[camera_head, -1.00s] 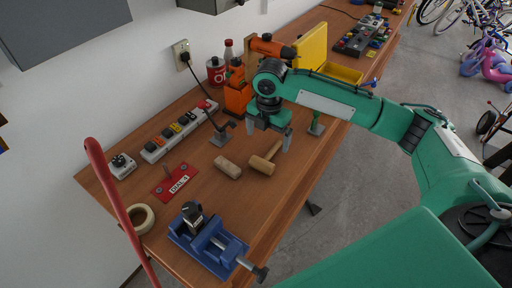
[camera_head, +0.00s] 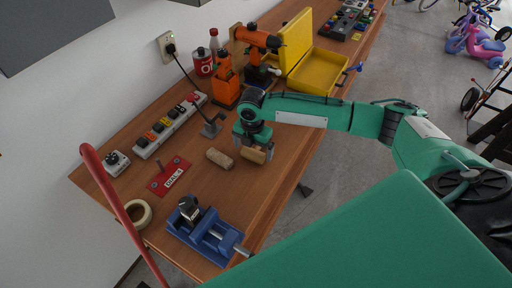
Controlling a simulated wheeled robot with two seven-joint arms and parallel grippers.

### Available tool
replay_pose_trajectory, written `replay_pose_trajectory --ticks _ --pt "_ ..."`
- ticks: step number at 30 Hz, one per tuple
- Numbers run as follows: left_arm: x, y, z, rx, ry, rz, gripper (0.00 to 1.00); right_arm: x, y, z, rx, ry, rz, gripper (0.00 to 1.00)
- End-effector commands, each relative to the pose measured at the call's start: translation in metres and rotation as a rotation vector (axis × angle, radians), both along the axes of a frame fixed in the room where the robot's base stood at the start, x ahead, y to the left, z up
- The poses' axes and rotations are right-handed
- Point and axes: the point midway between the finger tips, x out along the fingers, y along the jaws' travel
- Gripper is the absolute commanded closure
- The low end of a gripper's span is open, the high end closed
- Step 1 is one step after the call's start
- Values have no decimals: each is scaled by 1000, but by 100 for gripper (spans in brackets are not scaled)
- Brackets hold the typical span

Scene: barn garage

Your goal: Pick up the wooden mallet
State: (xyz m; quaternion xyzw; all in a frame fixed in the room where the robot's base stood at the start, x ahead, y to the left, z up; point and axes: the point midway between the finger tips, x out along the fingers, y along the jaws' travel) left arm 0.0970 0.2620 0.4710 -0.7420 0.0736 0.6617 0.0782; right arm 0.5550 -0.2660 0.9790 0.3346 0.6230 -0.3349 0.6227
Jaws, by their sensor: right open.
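My left gripper is not in view.
A blue vise (camera_head: 208,232) stands at the near end. A red plate (camera_head: 170,178), a power strip (camera_head: 170,125), an orange drill (camera_head: 256,38) and a yellow case (camera_head: 318,72) are also on the bench.

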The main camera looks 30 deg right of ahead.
Motion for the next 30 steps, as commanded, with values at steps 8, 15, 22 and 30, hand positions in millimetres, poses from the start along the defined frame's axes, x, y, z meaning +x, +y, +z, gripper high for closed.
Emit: replay_pose_trajectory --ticks 8,15,22,30 --pt "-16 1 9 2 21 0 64 0 0 -23 1 -1 2 2" --pt "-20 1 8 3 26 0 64 0 0 -23 -1 -1 1 16" --pt "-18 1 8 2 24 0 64 0 0 -23 0 -1 1 52" --pt "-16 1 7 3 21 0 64 0 0 -21 0 -1 1 52"
